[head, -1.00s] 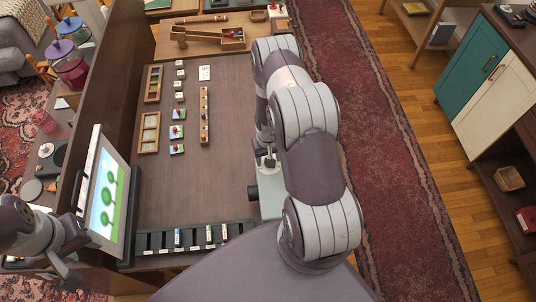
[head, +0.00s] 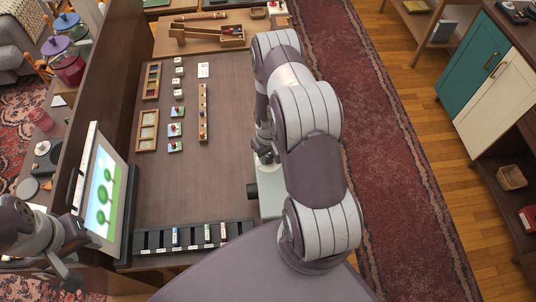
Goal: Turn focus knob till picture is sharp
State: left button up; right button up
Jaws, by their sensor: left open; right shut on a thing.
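The screen (head: 104,196) stands tilted at the left edge of the desk and shows green trees on a pale ground; their outlines look fairly clear at this size. A pale grey projector (head: 271,200) with a dark lens (head: 252,191) sits at the desk's right edge, facing the screen and partly covered by my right arm. My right gripper (head: 266,158) reaches down at the projector's far end and is shut on the focus knob, which is mostly hidden by the gripper and arm. My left gripper (head: 68,272) is open and empty at the lower left, below the screen.
A dark slotted rack (head: 190,241) with several slides lies along the desk's near edge. Wooden strips (head: 203,113) and small picture tiles (head: 176,129) lie farther back. The desk middle (head: 220,180) is clear. A side shelf with jars (head: 68,65) stands left.

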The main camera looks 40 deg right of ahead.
aim_at(268, 157)
jog(key=o, duration=1)
jog(key=shift+o, duration=0.2)
notch_tip(268, 157, up, 13)
jog(key=b, duration=0.3)
jog(key=shift+f, duration=0.1)
jog(key=s+a+r+b, duration=0.3)
jog(key=s+a+r, duration=0.1)
jog(key=a, duration=0.3)
jog(key=s+a+r+n+t+b, duration=0.1)
jog(key=s+a+r+b, duration=0.2)
jog(key=s+a, duration=0.2)
jog(key=shift+s+a+r, duration=0.15)
jog(key=shift+a+r, duration=0.2)
jog(key=shift+a, duration=0.85)
